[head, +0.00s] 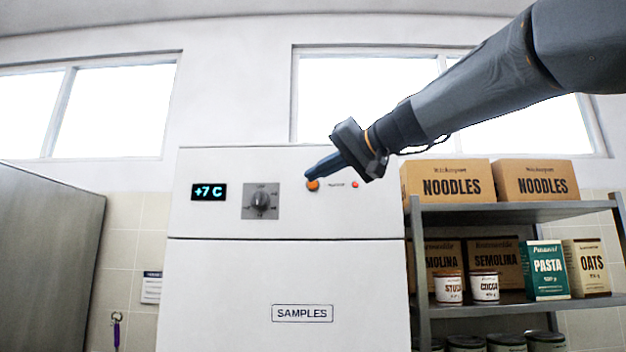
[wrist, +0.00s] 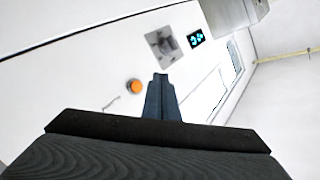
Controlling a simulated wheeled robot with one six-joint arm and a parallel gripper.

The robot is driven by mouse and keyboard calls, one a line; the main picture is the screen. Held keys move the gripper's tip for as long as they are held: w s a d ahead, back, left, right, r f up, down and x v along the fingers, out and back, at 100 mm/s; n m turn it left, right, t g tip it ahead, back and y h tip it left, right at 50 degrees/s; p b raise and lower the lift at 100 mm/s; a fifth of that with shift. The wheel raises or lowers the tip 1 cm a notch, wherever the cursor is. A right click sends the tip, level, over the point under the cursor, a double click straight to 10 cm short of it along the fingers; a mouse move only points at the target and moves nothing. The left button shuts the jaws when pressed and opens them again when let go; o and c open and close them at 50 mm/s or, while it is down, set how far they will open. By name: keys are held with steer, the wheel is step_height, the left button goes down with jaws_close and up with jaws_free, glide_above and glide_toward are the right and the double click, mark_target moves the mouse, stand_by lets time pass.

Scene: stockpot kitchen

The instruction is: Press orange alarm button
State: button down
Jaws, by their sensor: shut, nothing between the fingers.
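The orange alarm button (head: 313,185) is a round button on the upper front panel of a white cabinet (head: 290,275), right of the dial. It also shows in the wrist view (wrist: 134,86), just left of my fingertips. My gripper (head: 309,175) is shut and empty, its blue fingers pointing at the panel. In the head view its tips overlap the button's upper edge. In the wrist view my gripper (wrist: 160,78) appears beside the button, apart from it. I cannot tell whether the tips touch the panel.
The panel also has a +7 C display (head: 209,192), a grey dial (head: 261,201) and a small orange-red light (head: 355,184). A shelf (head: 480,213) with noodle boxes and jars stands at the right. A grey metal unit (head: 45,260) stands at the left.

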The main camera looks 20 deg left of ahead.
steer(key=shift+w+a+p, duration=0.2)
steer(key=shift+w+p, duration=0.05)
steer(key=shift+w, duration=0.55)
steer(key=shift+w+a+p, duration=0.15)
steer(key=shift+w+p, duration=0.1)
steer(key=shift+w, duration=0.6)
steer(key=shift+w+a+p, duration=0.2)
steer(key=shift+w+p, duration=0.05)
steer(key=shift+w, duration=0.55)
steer(key=shift+w, duration=0.15)
steer(key=shift+w+a, duration=0.1)
steer(key=shift+w, duration=0.15)
steer(key=shift+w+a, duration=0.1)
steer(key=shift+w, duration=0.3)
stand_by(0.8)
steer(key=shift+s, duration=0.15)
steer(key=shift+s+d+b, duration=0.2)
steer(key=shift+s+b, duration=0.45)
steer(key=shift+b, duration=0.1)
steer(key=shift+s+d+b, duration=0.2)
steer(key=shift+s+b, duration=0.35)
steer(key=shift+s, duration=0.25)
steer(key=shift+s+d+b, duration=0.15)
steer(key=shift+s+b, duration=0.35)
steer(key=shift+s, duration=0.35)
steer(key=shift+s+d+b, duration=0.2)
steer(key=shift+s+b, duration=0.35)
steer(key=shift+s, duration=0.25)
